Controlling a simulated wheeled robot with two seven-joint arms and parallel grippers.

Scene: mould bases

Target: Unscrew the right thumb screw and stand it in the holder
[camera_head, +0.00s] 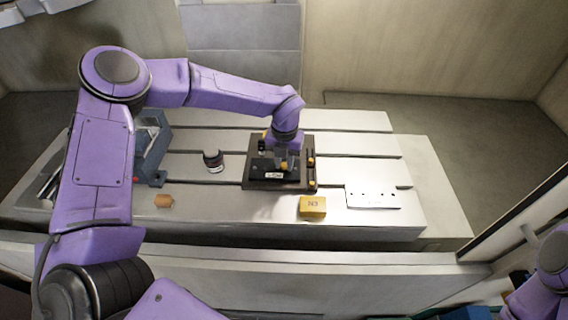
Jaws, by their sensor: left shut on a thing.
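A dark mould base (256,184) lies on the slotted bench, with a black block carrying a small white label (274,175) on it. My left gripper (284,160) reaches down over the block from above and is shut on what seems to be the right thumb screw, small and orange, mostly hidden by the fingers. I cannot tell whether the screw is still in its hole. Another small orange-topped piece (263,137) shows left of the gripper. A dark strip (311,171) with small orange pieces runs along the base's right side. I cannot tell which piece is the holder. My right gripper is out of view.
A yellow block (312,206) stands in front of the base, and a white plate with several holes (372,197) lies to the right. A black-and-white round piece (213,161), a small orange-brown block (164,201) and a grey vise-like device (152,145) are to the left.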

